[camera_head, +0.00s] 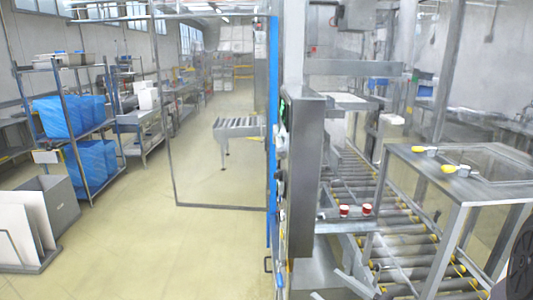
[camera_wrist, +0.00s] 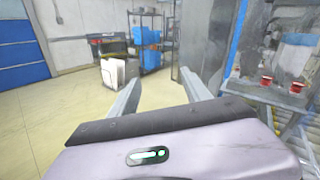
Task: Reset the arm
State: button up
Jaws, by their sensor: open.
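My gripper (camera_wrist: 160,74) shows in the wrist view. Its two grey fingers stand wide apart with nothing between them, and the floor and a shelf show beyond. Its pale body with a green-lit indicator fills the bottom of that view. In the head view the gripper cannot be made out. A dark rounded part at the lower right edge there may belong to my arm, but I cannot tell.
A roller conveyor (camera_head: 405,250) and a metal table (camera_head: 445,168) stand at right in the head view. A shelf with blue boxes (camera_head: 68,118) stands left. The middle floor (camera_head: 180,235) is clear.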

jog(key=s+a+r+n+g, duration=0.1)
jog(key=s+a+n+g, duration=1.1)
jog(key=s+a+n, duration=0.1)
jog(key=s+d+n+h, duration=0.4)
jog(key=s+n+h, duration=0.2)
jog(key=w+d+r+n+t+h, duration=0.1)
jog(key=d+r+n+t+h, duration=0.1)
jog(key=d, duration=0.3)
jog(key=shift+w+r+t+h, duration=0.15)
jog(key=shift+r+t+h, duration=0.4)
jog(key=shift+t+h, duration=0.2)
